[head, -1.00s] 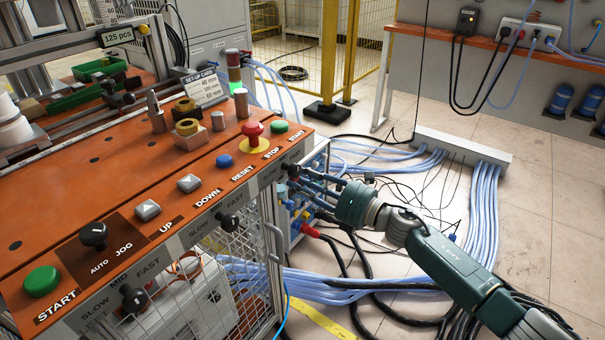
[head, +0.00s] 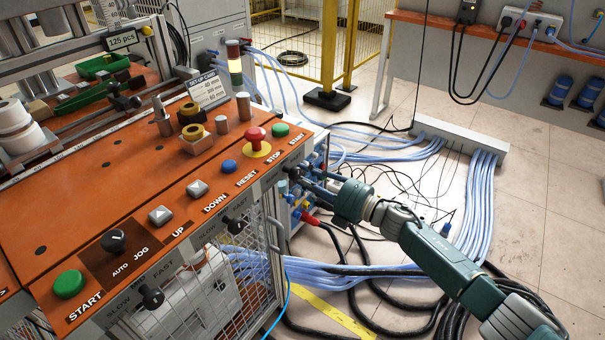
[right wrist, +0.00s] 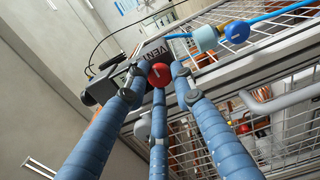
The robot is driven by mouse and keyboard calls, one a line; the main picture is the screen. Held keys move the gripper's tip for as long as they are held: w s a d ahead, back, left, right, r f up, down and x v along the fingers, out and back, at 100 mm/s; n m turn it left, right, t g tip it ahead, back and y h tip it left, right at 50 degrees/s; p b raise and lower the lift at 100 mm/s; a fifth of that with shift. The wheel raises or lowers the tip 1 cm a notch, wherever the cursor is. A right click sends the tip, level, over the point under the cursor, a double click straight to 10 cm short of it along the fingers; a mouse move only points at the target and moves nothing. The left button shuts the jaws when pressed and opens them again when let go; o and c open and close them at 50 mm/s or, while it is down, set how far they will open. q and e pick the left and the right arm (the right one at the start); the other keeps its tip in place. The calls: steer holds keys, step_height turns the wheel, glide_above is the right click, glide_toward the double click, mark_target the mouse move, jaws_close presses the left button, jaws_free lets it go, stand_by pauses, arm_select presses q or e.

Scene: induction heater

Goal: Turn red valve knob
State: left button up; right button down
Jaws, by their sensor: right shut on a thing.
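The red valve knob (right wrist: 161,75) with a pale pointer mark sits in the right wrist view, beside a plate with a partly hidden label reading "VEN". My right gripper (right wrist: 158,78) has three blue segmented fingers. Their tips are closed around the knob, and its front face shows between them. In the head view my right gripper (head: 306,181) is at the side of the orange machine, below the STOP and START buttons. The knob cannot be made out there. My left gripper is not in view.
A blue knob (right wrist: 236,32) on a pipe and a wire-mesh guard (right wrist: 285,135) are close to the fingers. The orange control panel (head: 120,180) is left of my right arm. Blue hoses (head: 350,278) and black cables lie on the floor below.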

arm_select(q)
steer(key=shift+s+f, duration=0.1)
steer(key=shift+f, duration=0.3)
arm_select(e)
steer(key=shift+f, duration=0.1)
steer(key=c, duration=1.5)
jaws_free()
steer(key=shift+o, duration=0.2)
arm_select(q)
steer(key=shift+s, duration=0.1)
arm_select(e)
steer(key=shift+d, duration=0.1)
steer(key=v, duration=1.2)
steer(key=shift+m, duration=0.4)
